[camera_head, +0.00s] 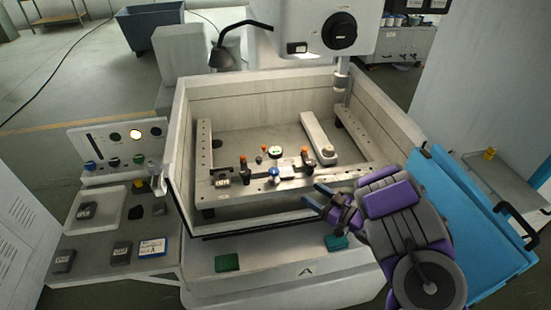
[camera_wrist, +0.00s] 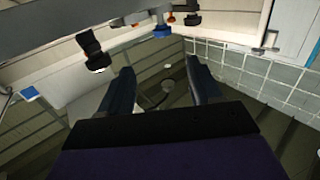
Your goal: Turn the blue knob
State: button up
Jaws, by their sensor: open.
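A small blue knob (camera_head: 90,165) sits at the left end of a row of knobs on the upright control panel (camera_head: 118,145) at the left of the machine. Another blue, ball-like knob (camera_head: 274,173) stands on the clamp bar inside the machine's tank. My gripper (camera_head: 318,197) is open and empty over the tank's front right edge, to the right of the ball-like knob and far right of the panel. In the wrist view its two dark fingers (camera_wrist: 160,86) are spread apart with nothing between them. A blue-tipped part (camera_wrist: 162,31) shows beyond them at the top.
The tank's pale walls (camera_head: 178,152) surround the clamp bars and several small orange-topped fittings. Dark blocks (camera_head: 122,252) lie on the side shelf.

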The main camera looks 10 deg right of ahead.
jog(key=shift+w+b, duration=0.1)
jog(key=shift+b, duration=0.2)
jog(key=shift+s+a+b, duration=0.1)
jog(key=shift+s+b, duration=0.15)
jog(key=shift+b, duration=0.05)
jog(key=b, duration=0.2)
send_near(274, 169)
jog(key=x, duration=0.9)
jog(key=shift+w+a+f, duration=0.25)
jog(key=shift+a, duration=0.1)
jog(key=c, duration=1)
jog(key=n+g+y+p, duration=0.1)
jog(key=p, duration=0.1)
jog(key=shift+r+p, duration=0.15)
jog(key=shift+p, duration=0.2)
jog(key=shift+n+g+y+p, duration=0.5)
jog(key=shift+g+y, duration=0.1)
jog(key=shift+y, duration=0.1)
jog(key=shift+c, duration=0.2)
